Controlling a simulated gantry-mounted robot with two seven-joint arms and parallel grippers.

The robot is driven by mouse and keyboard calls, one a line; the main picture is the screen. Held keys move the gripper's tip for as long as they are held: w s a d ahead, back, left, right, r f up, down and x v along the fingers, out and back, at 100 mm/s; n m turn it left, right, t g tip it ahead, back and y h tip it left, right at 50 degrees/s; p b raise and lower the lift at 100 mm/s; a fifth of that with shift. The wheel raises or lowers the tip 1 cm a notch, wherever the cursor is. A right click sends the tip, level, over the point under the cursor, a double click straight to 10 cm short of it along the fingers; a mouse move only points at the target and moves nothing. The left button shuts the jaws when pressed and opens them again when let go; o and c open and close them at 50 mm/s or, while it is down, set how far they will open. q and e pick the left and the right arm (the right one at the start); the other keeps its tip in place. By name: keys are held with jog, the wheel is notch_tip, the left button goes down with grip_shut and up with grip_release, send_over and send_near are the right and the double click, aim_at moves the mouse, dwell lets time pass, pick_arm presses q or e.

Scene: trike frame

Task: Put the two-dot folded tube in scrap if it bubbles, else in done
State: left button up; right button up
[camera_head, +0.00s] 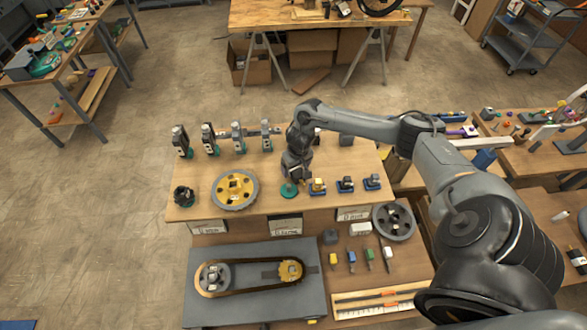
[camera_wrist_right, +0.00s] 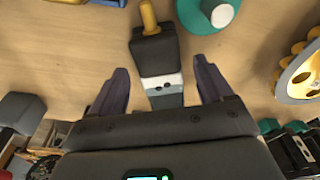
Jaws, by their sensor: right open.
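My right gripper (camera_head: 297,175) is low over the wooden workbench, just behind the green disc. In the right wrist view its two dark fingers (camera_wrist_right: 160,85) are apart. Between them is a dark grey piece (camera_wrist_right: 155,52) with a yellow tip and a white band carrying two dark dots. It looks like the two-dot tube; its fold is not clear. I see a gap on each side of it. In the head view my gripper hides it. No bubbles are visible. My left gripper is not in view.
The green disc (camera_head: 289,190) with a white peg is beside my gripper. A yellow gear (camera_head: 235,189) lies left. Tall tools (camera_head: 238,138) line the back. White label cards (camera_head: 286,228) on the front edge are unreadable.

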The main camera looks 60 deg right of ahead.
jog(key=shift+c, duration=0.5)
jog(key=c, duration=1.1)
jog(key=shift+r, duration=0.15)
